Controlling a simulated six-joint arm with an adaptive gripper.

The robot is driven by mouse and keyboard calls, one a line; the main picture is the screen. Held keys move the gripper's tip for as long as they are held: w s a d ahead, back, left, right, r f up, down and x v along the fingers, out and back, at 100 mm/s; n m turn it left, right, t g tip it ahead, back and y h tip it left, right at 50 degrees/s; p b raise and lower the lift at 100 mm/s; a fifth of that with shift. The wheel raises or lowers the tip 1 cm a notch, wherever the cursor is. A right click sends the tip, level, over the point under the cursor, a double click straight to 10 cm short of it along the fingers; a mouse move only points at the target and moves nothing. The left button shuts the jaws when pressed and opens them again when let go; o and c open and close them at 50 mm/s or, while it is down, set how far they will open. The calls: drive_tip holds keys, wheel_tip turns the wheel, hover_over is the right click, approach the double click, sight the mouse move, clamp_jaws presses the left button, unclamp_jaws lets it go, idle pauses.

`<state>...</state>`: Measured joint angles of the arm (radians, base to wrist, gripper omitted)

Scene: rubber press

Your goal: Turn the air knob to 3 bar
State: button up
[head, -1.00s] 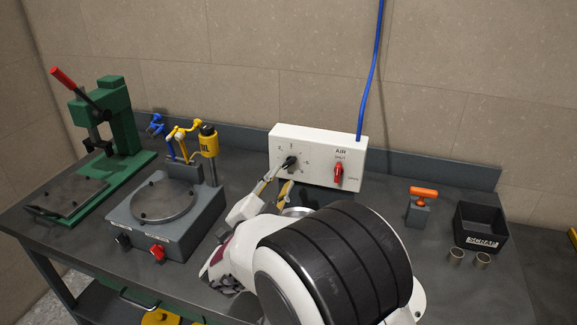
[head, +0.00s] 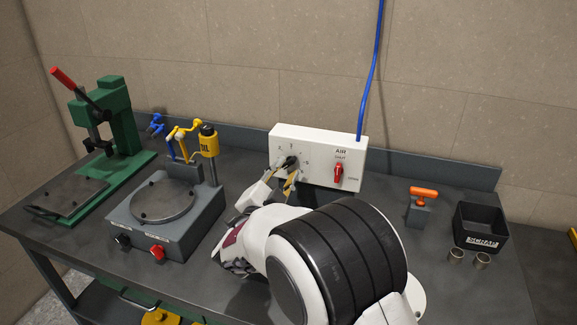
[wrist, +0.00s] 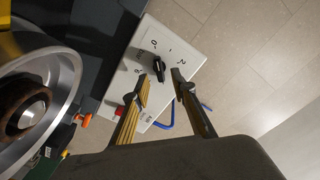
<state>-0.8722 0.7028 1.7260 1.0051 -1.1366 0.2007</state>
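The air knob is black and sits on the front of a white air box (head: 318,180). In the head view the knob (head: 291,162) is partly covered by my fingers. In the wrist view the knob (wrist: 148,70) shows among printed numbers on the white face; which number it points at I cannot tell. My gripper (head: 282,175) is in front of the knob from below. In the wrist view my gripper (wrist: 168,71) is open, its two fingertips apart and close to the knob. Whether either finger touches it I cannot tell.
A red lever (head: 338,173) is right of the knob on the box. A blue hose (head: 371,70) rises from the box top. A grey plate device (head: 165,215) and a green press (head: 118,120) stand left. An orange-handled tool (head: 423,193) and black bin (head: 481,225) stand right.

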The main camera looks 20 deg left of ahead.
sight(289, 164)
drive_tip(key=shift+w, duration=1.55)
clamp_jaws()
